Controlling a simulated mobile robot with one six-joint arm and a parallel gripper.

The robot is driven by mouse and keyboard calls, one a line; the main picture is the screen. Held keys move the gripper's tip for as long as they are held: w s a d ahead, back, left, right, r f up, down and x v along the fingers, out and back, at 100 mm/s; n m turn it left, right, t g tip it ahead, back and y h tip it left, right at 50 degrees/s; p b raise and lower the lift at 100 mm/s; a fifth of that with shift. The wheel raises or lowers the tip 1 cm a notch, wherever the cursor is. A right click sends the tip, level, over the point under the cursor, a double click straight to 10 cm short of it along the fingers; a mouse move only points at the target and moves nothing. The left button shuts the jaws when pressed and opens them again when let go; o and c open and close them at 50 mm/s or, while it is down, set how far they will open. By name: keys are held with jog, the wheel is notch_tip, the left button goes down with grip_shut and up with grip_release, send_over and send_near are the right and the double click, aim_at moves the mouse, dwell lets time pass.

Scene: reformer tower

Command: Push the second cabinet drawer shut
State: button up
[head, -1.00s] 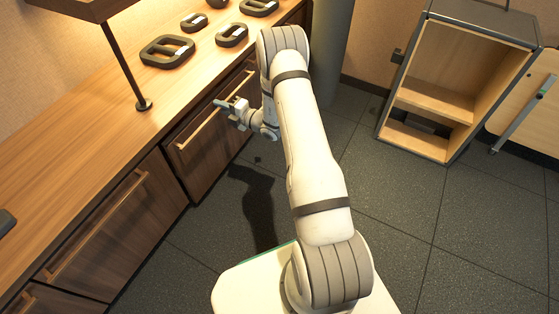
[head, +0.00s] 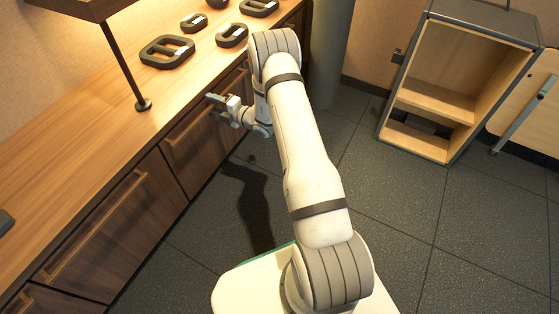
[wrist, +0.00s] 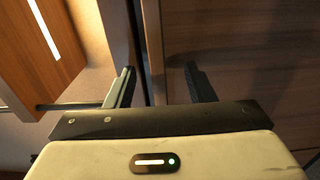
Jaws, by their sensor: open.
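The cabinet (head: 60,150) runs along the left in the head view, with several dark wood fronts that have long bar handles. The drawer front (head: 200,150) by my gripper looks nearly flush with its neighbours; any small remaining gap is hard to judge. I cannot tell for sure which front counts as second. My gripper (head: 213,103) is at the upper part of this front, close to its handle (head: 188,128); contact is unclear.
Dark handled trays (head: 167,51) and a lamp stand (head: 143,104) are on the worktop. Another closed-looking front (head: 110,230) is nearer. An open shelf unit (head: 455,85) stands at the right.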

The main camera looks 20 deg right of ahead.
jog(key=shift+p+v, duration=0.95)
jog(key=shift+v, duration=2.1)
jog(key=s+a+r+n+g+y+p, duration=0.1)
jog(key=s+a+r+n+g+p, duration=0.25)
jog(key=r+n, duration=0.4)
jog(key=s+a+r+n+g+y+p, duration=0.1)
jog(key=s+a+r+n+g+p, duration=0.25)
jog(key=r, duration=0.75)
jog(key=s+a+r+n+g+y+p, duration=0.1)
jog(key=s+a+r+n+g+p, duration=0.25)
jog(key=r+n, duration=0.4)
jog(key=s+r+n+g+h+p, duration=0.4)
jog(key=s+r+n+p, duration=0.55)
jog(key=s+r, duration=0.45)
jog(key=s+d+r+n+t+h+p, duration=0.1)
jog(key=s+d+r+n+h+p, duration=0.4)
jog(key=r+n, duration=0.4)
jog(key=s+d+r+n+t+h+p, duration=0.2)
jog(key=s+d+r+n+h+p, duration=0.3)
jog(key=s+r+n+p, duration=0.3)
notch_tip(320, 180, up, 3)
jog(key=shift+s+d+n, duration=0.35)
jog(key=shift+d+n, duration=0.25)
jog(key=shift+n, duration=0.1)
